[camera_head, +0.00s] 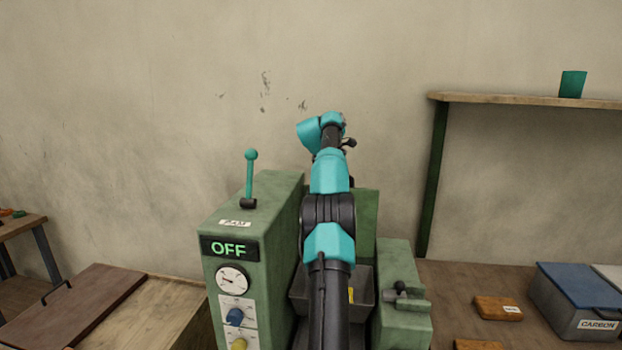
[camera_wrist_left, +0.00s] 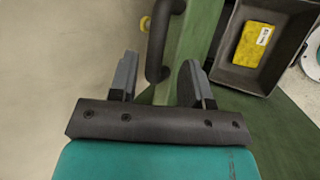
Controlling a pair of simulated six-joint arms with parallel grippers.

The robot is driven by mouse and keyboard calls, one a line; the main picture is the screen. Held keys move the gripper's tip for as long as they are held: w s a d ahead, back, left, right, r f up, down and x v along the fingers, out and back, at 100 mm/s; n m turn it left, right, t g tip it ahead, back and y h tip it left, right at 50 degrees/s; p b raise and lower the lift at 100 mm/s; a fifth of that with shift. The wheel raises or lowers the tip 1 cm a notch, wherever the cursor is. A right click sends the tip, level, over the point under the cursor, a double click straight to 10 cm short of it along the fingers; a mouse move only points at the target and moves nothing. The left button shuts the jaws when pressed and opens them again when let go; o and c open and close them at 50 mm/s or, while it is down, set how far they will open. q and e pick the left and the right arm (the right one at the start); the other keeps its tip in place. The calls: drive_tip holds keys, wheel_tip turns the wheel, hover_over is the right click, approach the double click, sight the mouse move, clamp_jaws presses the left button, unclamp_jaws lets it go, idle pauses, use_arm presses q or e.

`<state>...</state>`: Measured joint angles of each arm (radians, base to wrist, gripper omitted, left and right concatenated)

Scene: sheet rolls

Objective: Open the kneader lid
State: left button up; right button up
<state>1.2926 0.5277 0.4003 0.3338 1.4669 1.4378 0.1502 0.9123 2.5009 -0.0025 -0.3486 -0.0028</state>
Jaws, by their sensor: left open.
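The green kneader (camera_head: 255,225) stands in the middle, with a panel reading OFF. Its green lid (camera_head: 366,215) stands raised behind the dark open chamber (camera_head: 362,280); it also shows edge-on in the left wrist view (camera_wrist_left: 192,45). The lid's black handle (camera_wrist_left: 158,45) shows in the left wrist view. My left arm reaches across the kneader, and my left gripper (camera_head: 348,145) is at the top of the lid. In its wrist view my left gripper (camera_wrist_left: 160,75) is open, with the handle's end between its fingers; contact is unclear. My right gripper is out of view.
A yellow block (camera_wrist_left: 252,42) lies in the chamber. A teal lever (camera_head: 251,175) rises from the control housing. At right are a blue-lidded box (camera_head: 575,295) and wooden blocks (camera_head: 497,308), below a wall shelf (camera_head: 520,98). A brown board (camera_head: 75,305) lies at left.

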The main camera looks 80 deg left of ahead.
use_arm(q)
drive_tip(key=s+d, duration=0.5)
drive_tip(key=s, duration=0.4)
idle(0.5)
